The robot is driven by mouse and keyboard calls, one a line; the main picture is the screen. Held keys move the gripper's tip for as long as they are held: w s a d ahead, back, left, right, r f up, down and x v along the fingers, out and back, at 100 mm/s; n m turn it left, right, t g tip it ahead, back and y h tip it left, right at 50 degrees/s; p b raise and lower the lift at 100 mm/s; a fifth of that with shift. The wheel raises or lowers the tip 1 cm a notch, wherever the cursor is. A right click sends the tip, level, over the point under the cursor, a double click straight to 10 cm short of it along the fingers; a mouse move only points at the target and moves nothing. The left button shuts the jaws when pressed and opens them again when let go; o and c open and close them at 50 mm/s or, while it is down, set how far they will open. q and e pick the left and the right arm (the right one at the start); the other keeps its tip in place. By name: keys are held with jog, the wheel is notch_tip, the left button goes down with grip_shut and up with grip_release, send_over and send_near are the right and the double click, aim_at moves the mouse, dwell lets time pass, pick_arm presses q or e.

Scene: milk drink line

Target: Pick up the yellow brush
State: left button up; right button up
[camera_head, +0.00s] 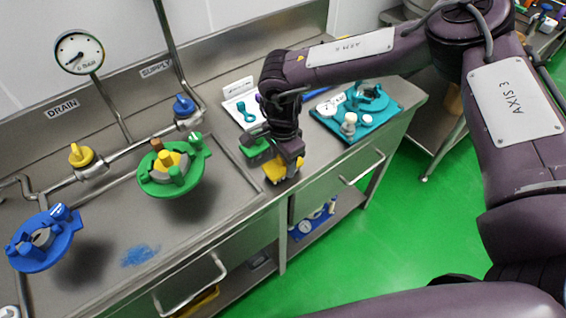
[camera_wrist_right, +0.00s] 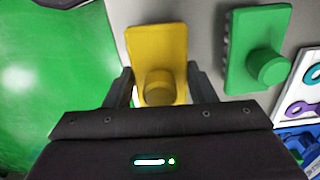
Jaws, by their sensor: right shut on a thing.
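The yellow brush (camera_head: 276,171) is at the front edge of the steel counter in the head view, partly covered by my right gripper (camera_head: 286,160). In the right wrist view the yellow brush (camera_wrist_right: 157,45) lies between the two dark fingers of my right gripper (camera_wrist_right: 160,84), which is shut on its round knob. I cannot tell whether the brush touches the counter. A green brush (camera_head: 254,149) is just beyond it; the right wrist view shows this green brush (camera_wrist_right: 258,45) to the right, apart from the fingers. My left gripper is not in view.
A white tray (camera_head: 231,104) with a teal part stands behind the brushes. A teal tray (camera_head: 389,115) with parts is to the right. On the left are a green ring fitting (camera_head: 151,188), a blue fitting (camera_head: 62,241) and valve pipes. Green floor (camera_head: 400,220) lies in front.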

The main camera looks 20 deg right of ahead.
notch_tip(320, 180, up, 19)
jog(key=b, duration=0.2)
jog(key=o, duration=0.5)
jog(key=c, duration=0.4)
